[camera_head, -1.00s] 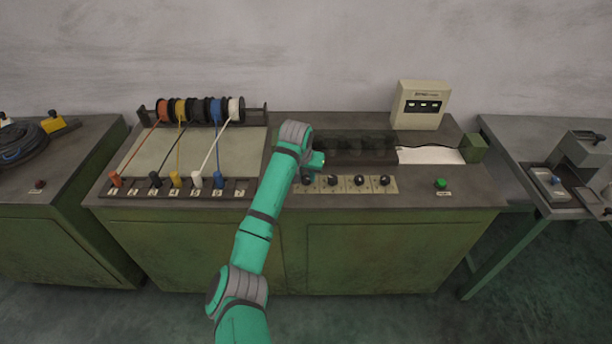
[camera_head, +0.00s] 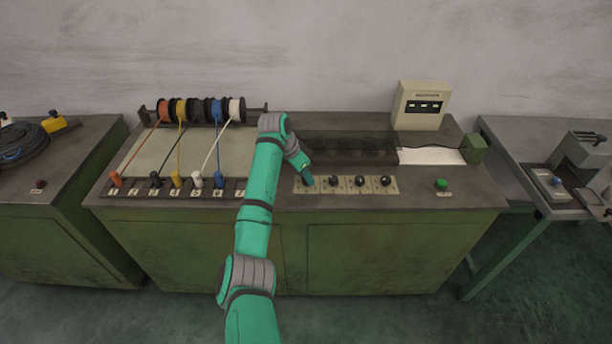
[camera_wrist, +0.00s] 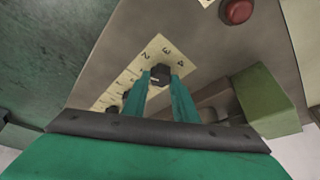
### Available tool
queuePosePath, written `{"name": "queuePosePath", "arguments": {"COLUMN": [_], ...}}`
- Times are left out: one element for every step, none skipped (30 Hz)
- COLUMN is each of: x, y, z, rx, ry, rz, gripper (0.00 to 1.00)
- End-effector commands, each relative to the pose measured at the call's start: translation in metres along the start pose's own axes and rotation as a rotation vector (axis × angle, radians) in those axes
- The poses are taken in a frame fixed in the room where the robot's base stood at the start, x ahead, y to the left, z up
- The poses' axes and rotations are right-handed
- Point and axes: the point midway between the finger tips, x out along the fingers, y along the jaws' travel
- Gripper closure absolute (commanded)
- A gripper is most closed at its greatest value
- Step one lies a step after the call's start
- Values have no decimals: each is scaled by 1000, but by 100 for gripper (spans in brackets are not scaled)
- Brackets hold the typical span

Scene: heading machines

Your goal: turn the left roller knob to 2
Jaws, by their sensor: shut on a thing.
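The left roller knob is the leftmost of a row of black knobs on a pale numbered plate (camera_head: 346,185) on the middle bench. In the head view my gripper (camera_head: 308,181) comes down onto it and hides it. In the wrist view the black knob (camera_wrist: 160,73) sits between the two teal fingertips of my gripper (camera_wrist: 161,78), which are shut on it. The numerals 2, 3 and 4 show on the plate beyond the knob. I cannot tell which number its mark points at.
Coloured wire handles (camera_head: 198,180) stand left of my arm, below wire spools (camera_head: 200,110). A dark roller tray (camera_head: 350,149) lies behind the knobs. A green button (camera_head: 441,183) and a display box (camera_head: 420,105) are at the right. A red round part (camera_wrist: 237,11) shows in the wrist view.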

Motion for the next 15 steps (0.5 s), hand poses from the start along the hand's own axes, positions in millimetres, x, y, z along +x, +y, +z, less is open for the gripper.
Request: {"name": "queuePosePath", "arguments": {"x": [0,0,0,1,0,0,0,0,1,1,1,1,1,0,0], "y": [0,0,0,0,0,0,-1,0,0,0,0,0,-1,-1,-1], "z": [0,0,0,0,0,0,0,-1,0,-1,-1,-1,-1,-1,-1], "rx": [35,56,86,105,124,149,166,183,203,216,230,245,256,265,276], "ry": [-2,-2,-1,-1,-1,-1,-1,-1,-2,-2,-1,-1,-1,-1,0], "rz": [18,27,39,47,55,65,72,78,87,92,97,103,107,111,115], "gripper": [97,97,97,97,97,97,97,97,97,97,97,97,97,97,97]}}
